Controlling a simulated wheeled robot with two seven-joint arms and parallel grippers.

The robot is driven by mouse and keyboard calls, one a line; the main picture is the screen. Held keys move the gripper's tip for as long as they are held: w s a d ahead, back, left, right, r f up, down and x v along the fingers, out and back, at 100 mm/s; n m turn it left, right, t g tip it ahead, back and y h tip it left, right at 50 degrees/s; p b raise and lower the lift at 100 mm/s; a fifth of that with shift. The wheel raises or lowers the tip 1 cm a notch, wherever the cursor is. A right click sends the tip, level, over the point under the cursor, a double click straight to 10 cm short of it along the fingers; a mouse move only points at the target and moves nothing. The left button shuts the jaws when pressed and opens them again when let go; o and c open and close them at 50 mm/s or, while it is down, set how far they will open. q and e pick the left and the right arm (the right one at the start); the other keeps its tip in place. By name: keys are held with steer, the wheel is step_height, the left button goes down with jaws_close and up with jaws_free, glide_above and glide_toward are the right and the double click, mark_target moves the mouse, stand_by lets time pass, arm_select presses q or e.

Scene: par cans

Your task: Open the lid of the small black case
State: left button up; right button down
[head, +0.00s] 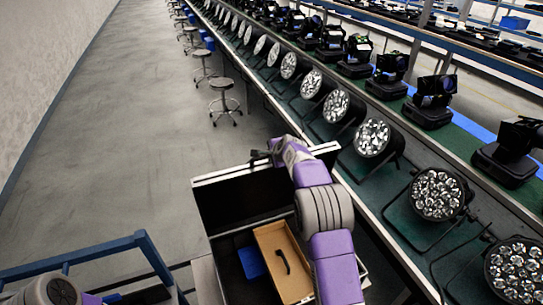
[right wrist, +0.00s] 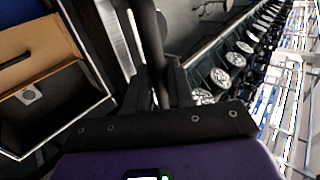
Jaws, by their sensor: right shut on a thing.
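The small black case (head: 226,250) stands open at the bottom centre of the head view. Its lid (head: 240,203) stands raised at the back, black inside with a pale metal rim. My right arm reaches over the case, and my right gripper (head: 262,156) is at the lid's top edge. In the right wrist view my right gripper (right wrist: 158,80) is shut on a dark part of the lid; the exact contact is hard to make out. The open case (right wrist: 62,112) shows at left there. My left gripper is not in view; only part of my left arm shows.
A long bench with round par lights (head: 372,137) runs along the right. Blue rails (head: 90,251) stand at lower left. Stools (head: 224,100) stand beyond on open grey floor.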

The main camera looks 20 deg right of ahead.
steer(key=shift+s+f, duration=0.2)
steer(key=shift+f, duration=0.3)
steer(key=c, duration=1.1)
jaws_free()
steer(key=shift+w, duration=0.1)
steer(key=shift+r, duration=0.15)
steer(key=shift+s+r, duration=0.2)
steer(key=shift+r, duration=0.1)
steer(key=b+v, duration=0.1)
steer(key=v, duration=0.6)
steer(key=shift+w, duration=0.1)
